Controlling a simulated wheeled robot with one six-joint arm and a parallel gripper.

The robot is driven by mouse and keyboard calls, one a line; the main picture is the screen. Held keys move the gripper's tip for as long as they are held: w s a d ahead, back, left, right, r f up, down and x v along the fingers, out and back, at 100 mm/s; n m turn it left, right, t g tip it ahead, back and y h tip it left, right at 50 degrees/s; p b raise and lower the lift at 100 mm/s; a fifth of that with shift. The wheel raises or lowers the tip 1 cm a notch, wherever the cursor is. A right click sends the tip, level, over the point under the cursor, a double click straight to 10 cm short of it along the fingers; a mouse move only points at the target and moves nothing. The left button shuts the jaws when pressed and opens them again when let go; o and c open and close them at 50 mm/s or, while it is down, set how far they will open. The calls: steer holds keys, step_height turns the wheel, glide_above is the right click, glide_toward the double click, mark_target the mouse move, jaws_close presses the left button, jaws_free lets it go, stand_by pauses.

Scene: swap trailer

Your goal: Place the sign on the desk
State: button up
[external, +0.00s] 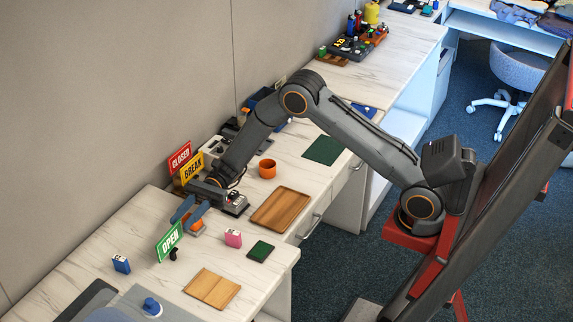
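A green OPEN sign (169,241) stands on a small dark foot on the white marbled desk (85,258), near the front left. A yellow BREAK sign (191,168) and a red CLOSED sign (180,157) stand farther back, near the wall. My gripper (180,218) is low over the desk, between the OPEN sign and the BREAK sign.
An orange cup (267,168), a wooden tray (280,210), a pink item (233,238), a dark green pad (261,251), a wooden board (212,288) and a blue item (121,263) lie around. Dark devices crowd the wall side. The wall bounds the left.

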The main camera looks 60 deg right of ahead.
mark_target(171, 250)
steer(key=a+p, duration=0.2)
steer(key=a, duration=0.6)
steer(key=shift+s, duration=0.2)
jaws_close()
